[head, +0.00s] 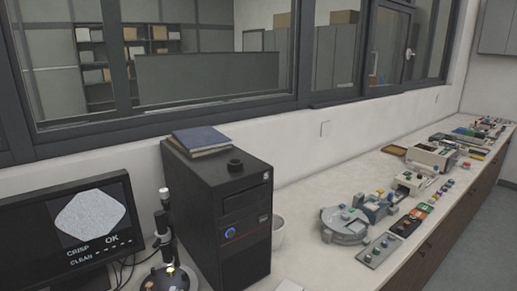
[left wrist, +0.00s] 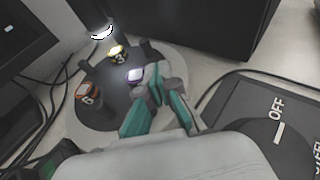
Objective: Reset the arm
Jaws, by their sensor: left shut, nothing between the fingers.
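My left gripper (left wrist: 168,80) shows in the left wrist view, with its grey and teal fingers shut and nothing between them. The fingertips are over the near right part of a dark round stage (left wrist: 105,110). A purple-banded piece (left wrist: 135,75) with a bright top is on the stage right beside the fingertips; I cannot tell if they touch. A yellow piece marked 3 (left wrist: 117,54) and an orange piece marked 6 (left wrist: 87,97) also stand on the stage. Neither gripper can be made out in the head view.
A black computer tower (head: 240,225) stands beside the microscope (head: 165,225) and monitor (head: 75,235), which reads "CRISP OK CLEAN". A dark panel marked OFF (left wrist: 255,105) and cables lie near the gripper. Grey equipment (head: 345,225) and several small items line the bench to the right.

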